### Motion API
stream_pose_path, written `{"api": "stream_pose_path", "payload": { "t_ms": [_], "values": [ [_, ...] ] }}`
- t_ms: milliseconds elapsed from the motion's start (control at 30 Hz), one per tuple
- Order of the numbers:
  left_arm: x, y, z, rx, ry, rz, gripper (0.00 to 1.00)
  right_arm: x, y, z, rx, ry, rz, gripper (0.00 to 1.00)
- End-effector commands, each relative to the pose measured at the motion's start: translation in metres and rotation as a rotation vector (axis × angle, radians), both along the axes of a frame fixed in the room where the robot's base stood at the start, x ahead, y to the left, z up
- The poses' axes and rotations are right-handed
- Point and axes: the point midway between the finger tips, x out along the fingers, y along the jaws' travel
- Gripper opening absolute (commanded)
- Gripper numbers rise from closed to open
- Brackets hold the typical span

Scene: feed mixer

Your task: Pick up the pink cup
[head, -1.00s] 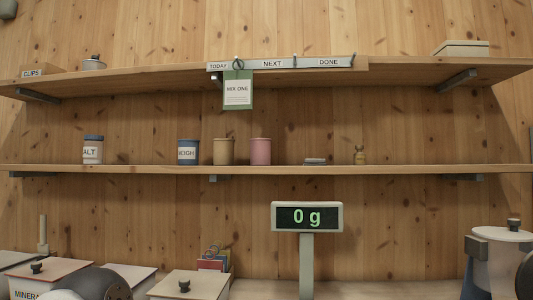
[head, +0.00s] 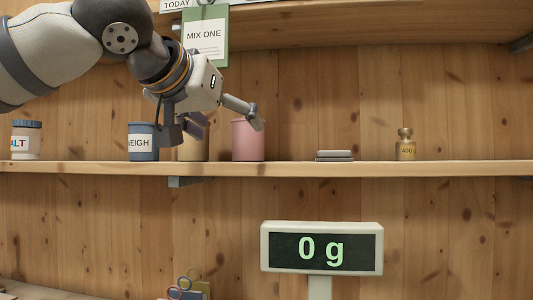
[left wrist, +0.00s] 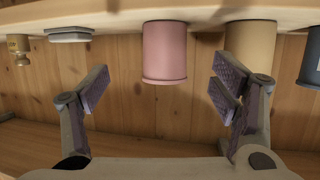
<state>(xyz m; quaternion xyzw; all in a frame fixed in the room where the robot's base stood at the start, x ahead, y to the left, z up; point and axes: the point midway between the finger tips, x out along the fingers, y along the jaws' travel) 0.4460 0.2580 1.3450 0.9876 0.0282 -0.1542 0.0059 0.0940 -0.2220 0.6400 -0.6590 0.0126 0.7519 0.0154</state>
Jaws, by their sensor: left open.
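The pink cup (head: 247,143) stands upright on the lower shelf, just right of a tan cup (head: 193,148). My left gripper (head: 225,127) is open and empty in front of the shelf. In the head view, one finger overlaps the pink cup's upper right and the other overlaps the tan cup. In the left wrist view, which looks upside down, the pink cup (left wrist: 165,52) lies between the spread fingers and beyond their tips, with no contact visible. The tan cup (left wrist: 250,47) sits behind the right-hand finger there. My right gripper is out of view.
A blue WEIGH cup (head: 143,142) and an ALT-labelled jar (head: 26,141) stand to the left. Flat grey plates (head: 334,155) and a brass weight (head: 406,146) are to the right. A green MIX ONE card (head: 205,37) hangs above. The scale display (head: 321,247) reads 0 g.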

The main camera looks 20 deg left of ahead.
Motion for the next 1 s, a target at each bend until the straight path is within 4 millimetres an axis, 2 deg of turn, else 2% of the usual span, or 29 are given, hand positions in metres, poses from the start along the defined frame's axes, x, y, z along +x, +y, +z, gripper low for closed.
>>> {"api": "stream_pose_path", "payload": {
  "t_ms": [67, 200, 433, 633, 733, 900, 933, 1000],
  "values": [
    [0.007, 0.001, -0.001, 0.001, -0.003, 0.004, 0.80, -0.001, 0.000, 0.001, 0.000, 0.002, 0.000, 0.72],
    [0.038, 0.003, -0.011, 0.004, -0.001, 0.005, 0.80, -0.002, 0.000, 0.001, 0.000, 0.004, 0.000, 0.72],
    [0.071, 0.006, -0.021, 0.004, -0.001, 0.003, 0.80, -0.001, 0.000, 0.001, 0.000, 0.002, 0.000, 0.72],
    [0.109, 0.013, -0.032, 0.002, 0.004, -0.001, 0.80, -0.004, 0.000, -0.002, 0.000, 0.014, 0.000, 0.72],
    [0.115, 0.014, -0.033, 0.002, 0.002, -0.001, 0.80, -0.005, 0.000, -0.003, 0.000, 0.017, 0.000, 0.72],
    [0.114, 0.013, -0.031, 0.003, -0.002, -0.001, 0.80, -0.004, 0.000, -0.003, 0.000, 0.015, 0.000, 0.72],
    [0.114, 0.013, -0.031, 0.003, -0.002, -0.001, 0.78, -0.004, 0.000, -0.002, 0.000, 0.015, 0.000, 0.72],
    [0.114, 0.014, -0.031, 0.003, -0.002, -0.001, 0.62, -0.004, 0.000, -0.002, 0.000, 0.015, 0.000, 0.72]
  ]
}}
